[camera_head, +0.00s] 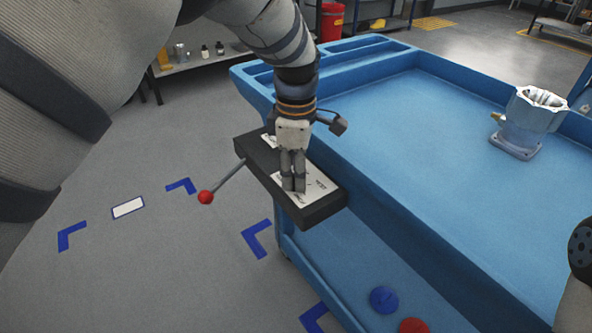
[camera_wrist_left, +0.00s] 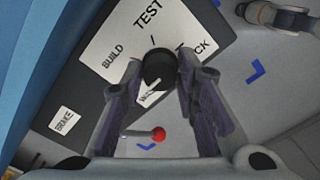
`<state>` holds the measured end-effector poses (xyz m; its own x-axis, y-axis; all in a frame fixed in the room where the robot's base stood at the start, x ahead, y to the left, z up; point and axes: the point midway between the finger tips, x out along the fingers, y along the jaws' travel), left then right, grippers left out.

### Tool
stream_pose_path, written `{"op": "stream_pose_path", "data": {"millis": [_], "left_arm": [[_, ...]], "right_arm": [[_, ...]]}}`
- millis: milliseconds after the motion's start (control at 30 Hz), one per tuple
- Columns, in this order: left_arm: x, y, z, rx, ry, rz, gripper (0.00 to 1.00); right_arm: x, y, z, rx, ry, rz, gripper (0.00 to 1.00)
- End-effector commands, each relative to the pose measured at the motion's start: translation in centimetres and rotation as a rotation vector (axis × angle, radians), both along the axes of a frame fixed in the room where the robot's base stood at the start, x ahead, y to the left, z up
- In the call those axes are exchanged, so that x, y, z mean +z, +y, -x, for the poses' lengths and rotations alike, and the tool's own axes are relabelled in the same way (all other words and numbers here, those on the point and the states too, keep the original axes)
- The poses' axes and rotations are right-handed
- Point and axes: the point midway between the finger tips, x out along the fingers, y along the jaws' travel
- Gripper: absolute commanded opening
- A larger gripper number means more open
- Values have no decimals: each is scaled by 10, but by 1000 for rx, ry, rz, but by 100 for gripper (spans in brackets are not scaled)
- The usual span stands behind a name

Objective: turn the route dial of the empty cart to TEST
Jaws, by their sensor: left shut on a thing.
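My left gripper (camera_head: 293,187) points down onto the white label plate (camera_head: 318,187) of a dark control box (camera_head: 262,168) on the side of a blue cart (camera_head: 375,120). In the left wrist view, its two fingers are shut on the black round dial (camera_wrist_left: 158,68), one on each side. The plate there (camera_wrist_left: 115,48) reads BUILD, TEST and, partly hidden, a word ending in CK; another label beside the dial is mostly covered. My right gripper is not in view.
A lever with a red ball (camera_head: 205,197) sticks out left of the box; a BRAKE label (camera_wrist_left: 64,121) is on the box. A silver housing (camera_head: 528,122) stands on the cart top. Blue and red discs (camera_head: 384,299) show low on the cart. Floor left is clear, with blue corner marks.

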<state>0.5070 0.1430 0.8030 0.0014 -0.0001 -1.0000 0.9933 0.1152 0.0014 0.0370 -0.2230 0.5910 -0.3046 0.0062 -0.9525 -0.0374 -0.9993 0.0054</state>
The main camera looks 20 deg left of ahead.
Motion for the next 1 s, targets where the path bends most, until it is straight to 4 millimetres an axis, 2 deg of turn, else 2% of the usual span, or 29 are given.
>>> {"op": "stream_pose_path", "data": {"millis": [367,1000], "left_arm": [[1,0,0,-188,1,0,0],[0,0,1,-793,2,0,0]], "right_arm": [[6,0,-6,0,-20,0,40],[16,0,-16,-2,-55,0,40]]}}
